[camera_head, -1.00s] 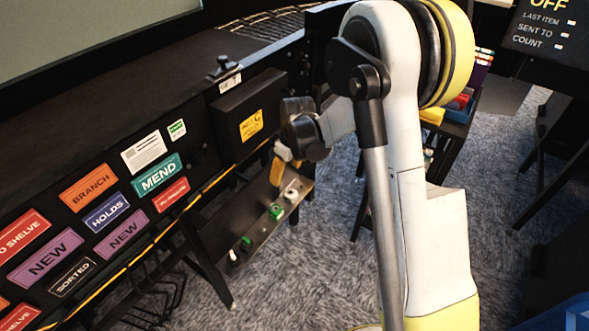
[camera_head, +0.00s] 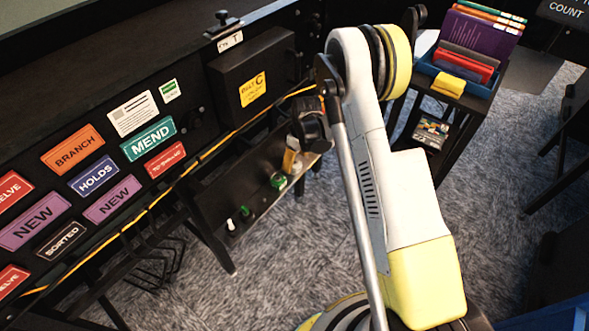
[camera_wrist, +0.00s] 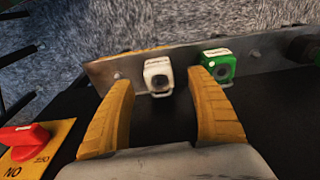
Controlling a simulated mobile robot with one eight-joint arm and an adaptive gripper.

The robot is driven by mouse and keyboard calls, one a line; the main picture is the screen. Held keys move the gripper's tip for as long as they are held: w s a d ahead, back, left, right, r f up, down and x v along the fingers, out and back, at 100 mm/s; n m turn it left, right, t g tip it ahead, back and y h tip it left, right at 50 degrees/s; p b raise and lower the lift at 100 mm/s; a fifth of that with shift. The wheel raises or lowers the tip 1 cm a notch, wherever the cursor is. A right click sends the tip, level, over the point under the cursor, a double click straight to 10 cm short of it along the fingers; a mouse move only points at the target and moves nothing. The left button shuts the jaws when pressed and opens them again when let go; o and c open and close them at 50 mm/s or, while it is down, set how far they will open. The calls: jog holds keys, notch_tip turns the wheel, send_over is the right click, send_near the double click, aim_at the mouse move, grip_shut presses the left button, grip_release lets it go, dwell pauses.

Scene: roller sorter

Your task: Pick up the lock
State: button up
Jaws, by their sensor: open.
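Two small padlock-like blocks with metal loops sit on a grey metal ledge in the wrist view: a white one (camera_wrist: 158,75) and a green one (camera_wrist: 217,65) to its right. My gripper (camera_wrist: 160,84) is open, its orange fingers either side of the white block in the picture. I cannot tell whether either finger touches it. In the head view my gripper (camera_head: 291,162) is at the right part of the ledge, partly hidden by my wrist.
A red switch (camera_wrist: 25,139) on a yellow plate is left of my fingers. A black box with a yellow label (camera_head: 252,89) is above the ledge. A cart with a blue tray (camera_head: 479,85) stands to the right. Grey carpet is open below.

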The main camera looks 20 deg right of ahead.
aim_at(295, 165)
jog(key=f, duration=0.2)
jog(key=f+b, duration=0.1)
jog(key=shift+w+a+f, duration=0.15)
jog(key=shift+w, duration=0.15)
jog(key=shift+c, duration=0.5)
jog(key=c, duration=1.3)
jog(key=shift+o, duration=0.2)
jog(key=shift+r, duration=0.2)
